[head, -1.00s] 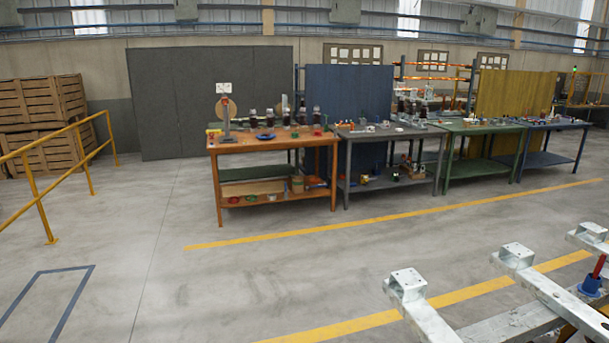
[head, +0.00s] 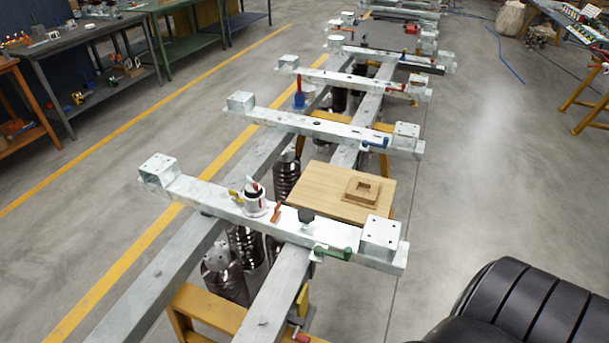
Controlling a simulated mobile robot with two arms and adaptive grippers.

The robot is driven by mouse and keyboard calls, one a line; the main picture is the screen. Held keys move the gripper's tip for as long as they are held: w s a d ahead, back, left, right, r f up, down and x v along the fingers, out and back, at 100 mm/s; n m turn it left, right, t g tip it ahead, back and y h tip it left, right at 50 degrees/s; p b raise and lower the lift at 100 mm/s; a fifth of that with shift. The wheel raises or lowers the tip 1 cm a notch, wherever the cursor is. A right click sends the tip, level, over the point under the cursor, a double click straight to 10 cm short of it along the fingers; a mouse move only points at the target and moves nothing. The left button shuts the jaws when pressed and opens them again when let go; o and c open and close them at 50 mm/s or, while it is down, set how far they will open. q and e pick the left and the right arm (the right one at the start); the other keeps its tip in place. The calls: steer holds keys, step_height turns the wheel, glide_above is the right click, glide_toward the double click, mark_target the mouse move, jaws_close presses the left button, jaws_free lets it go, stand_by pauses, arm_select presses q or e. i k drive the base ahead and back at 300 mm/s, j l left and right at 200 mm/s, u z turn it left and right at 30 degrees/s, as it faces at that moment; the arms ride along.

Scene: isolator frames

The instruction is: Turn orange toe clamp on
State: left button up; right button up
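A small orange-red piece (head: 276,212), which looks like the orange toe clamp, is on the nearest galvanized cross beam (head: 200,192). It is just right of a white round fixture with a red part (head: 255,201). It is too small for me to tell whether its lever is on or off. A yellow piece (head: 236,196) is left of the fixture. A black knob (head: 306,215) and a green clamp-like piece (head: 333,252) are farther right on the beam. Neither of my grippers is in view.
A wooden board (head: 325,185) with a square block (head: 362,190) is behind the near beam. More cross beams (head: 320,124) extend beyond it on long rails. Workbenches (head: 80,45) stand at upper left. A black ribbed shape I cannot identify fills the lower right. Floor left is clear.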

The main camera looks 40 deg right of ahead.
mark_target(277, 211)
steer(key=j+z, duration=0.1)
steer(key=z, duration=0.9)
steer(key=k, duration=0.05)
